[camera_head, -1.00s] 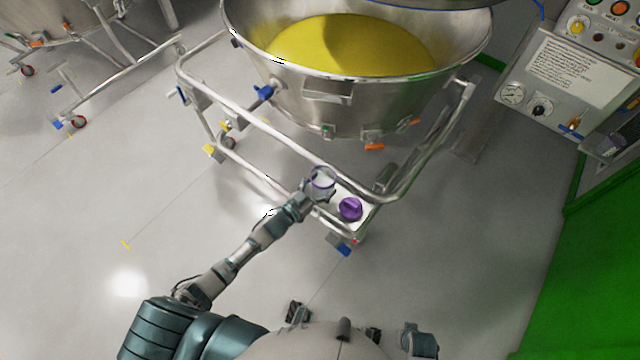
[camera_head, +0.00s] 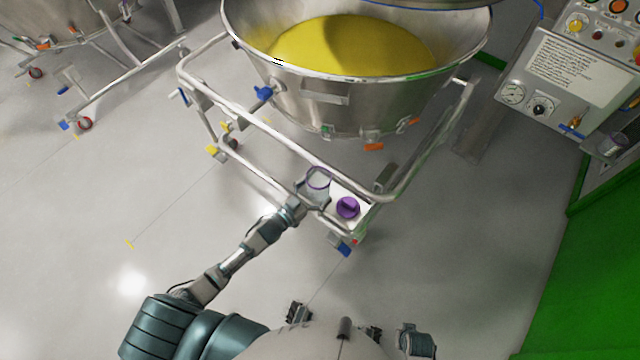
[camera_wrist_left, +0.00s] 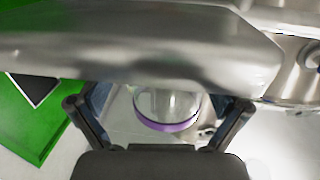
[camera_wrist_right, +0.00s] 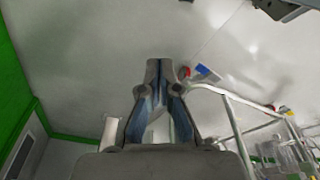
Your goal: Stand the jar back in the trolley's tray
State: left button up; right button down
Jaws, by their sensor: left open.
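The jar (camera_head: 318,179) is clear with a purple band and looks upright at the left end of the trolley's white tray (camera_head: 336,190). In the left wrist view the jar (camera_wrist_left: 168,106) lies between my spread fingers, with gaps on both sides. My left gripper (camera_head: 316,192) is open at the jar's near side and hides its lower part, so its contact with the tray cannot be seen. A purple lid-like piece (camera_head: 348,207) sits on the tray to the jar's right. My right gripper (camera_wrist_right: 161,68) has its fingertips together, with nothing seen in it, over bare floor.
The trolley's tubular rail (camera_head: 280,145) runs just behind the jar and crosses the left wrist view (camera_wrist_left: 140,40) close to my fingers. A steel bowl of yellow powder (camera_head: 350,45) stands above. A control panel (camera_head: 565,75) is at right.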

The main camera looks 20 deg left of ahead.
pick_arm(q)
jog(key=w+a+v, duration=0.1)
jog(key=a+v, duration=0.1)
jog(key=v, duration=0.8)
jog(key=s+d+f+n+g+y, duration=0.1)
jog(key=s+f+n+g+y, duration=0.2)
jog(key=f, duration=0.4)
jog(key=s+f+g+y, duration=0.3)
jog(key=s+f, duration=0.2)
jog(key=f, duration=0.3)
jog(key=s+d+f+g+y, duration=0.1)
jog(key=s+f+g, duration=0.2)
jog(key=s, duration=0.5)
jog(key=s+d+f+g, duration=0.1)
jog(key=s+f+g, duration=0.3)
jog(key=s, duration=0.5)
jog(key=shift+f+g+y+p, duration=0.3)
jog(key=shift+g+y+p, duration=0.1)
pick_arm(e)
jog(key=shift+s+a+f, duration=0.2)
jog(key=shift+f, duration=0.4)
jog(key=shift+s+a+f, duration=0.15)
jog(key=shift+s+f, duration=0.05)
jog(key=shift+f, duration=0.35)
pick_arm(q)
jog(key=shift+a, duration=0.1)
